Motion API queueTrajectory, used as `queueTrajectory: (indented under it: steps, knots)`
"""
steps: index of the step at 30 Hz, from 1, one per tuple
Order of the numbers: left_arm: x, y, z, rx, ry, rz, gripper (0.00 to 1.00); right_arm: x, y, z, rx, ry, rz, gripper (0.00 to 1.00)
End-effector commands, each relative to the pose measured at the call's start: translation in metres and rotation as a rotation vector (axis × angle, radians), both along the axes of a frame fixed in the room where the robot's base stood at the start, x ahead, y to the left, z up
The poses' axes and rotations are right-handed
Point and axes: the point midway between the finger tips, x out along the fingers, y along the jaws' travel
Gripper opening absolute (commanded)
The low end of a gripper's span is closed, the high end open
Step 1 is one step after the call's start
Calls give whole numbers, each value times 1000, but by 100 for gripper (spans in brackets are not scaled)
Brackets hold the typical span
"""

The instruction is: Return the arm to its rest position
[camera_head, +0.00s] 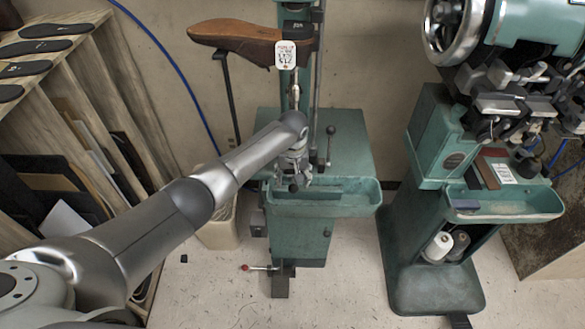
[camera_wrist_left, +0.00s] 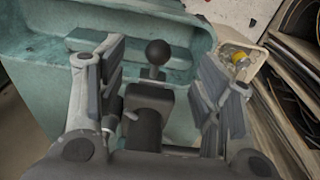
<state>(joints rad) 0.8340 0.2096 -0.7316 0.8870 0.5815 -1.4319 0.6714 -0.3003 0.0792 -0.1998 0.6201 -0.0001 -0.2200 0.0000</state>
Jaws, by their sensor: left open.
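My left arm (camera_head: 180,205) reaches from the lower left to the middle of the head view. My left gripper (camera_head: 292,180) is over the green tray (camera_head: 350,198) on the front of the middle machine. In the left wrist view the fingers of the gripper (camera_wrist_left: 158,85) are spread wide apart. A black ball knob on a short stem (camera_wrist_left: 158,54) shows between them. I cannot tell whether anything touches it. No object is held between the fingers. My right gripper is not in view.
The green column (camera_head: 290,85) and a brown sole form (camera_head: 240,38) with a white tag stand behind the gripper. A lever (camera_head: 330,140) rises to its right. A wooden rack (camera_head: 95,95) stands left. Another green machine (camera_head: 430,180) stands right. Floor shows at lower middle.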

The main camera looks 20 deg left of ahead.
Motion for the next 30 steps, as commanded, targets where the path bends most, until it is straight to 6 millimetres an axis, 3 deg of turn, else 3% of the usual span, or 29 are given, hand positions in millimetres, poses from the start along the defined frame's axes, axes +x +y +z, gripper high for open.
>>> queueTrajectory:
  steps: [7, 11, 16, 21, 26, 30]
  knots:
    - [-2, -2, -2, -2, 2, -7, 61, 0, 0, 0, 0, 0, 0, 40]
    - [-21, -18, -16, -21, 6, -63, 61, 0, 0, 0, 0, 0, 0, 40]
    - [-71, -52, -40, -75, -2, -199, 61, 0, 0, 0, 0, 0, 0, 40]
    - [-126, -75, -50, -124, -35, -312, 61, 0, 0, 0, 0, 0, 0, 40]
    - [-176, -80, -49, -149, -78, -381, 61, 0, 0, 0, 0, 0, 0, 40]
    - [-217, -72, -39, -150, -119, -416, 61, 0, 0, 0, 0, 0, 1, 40]
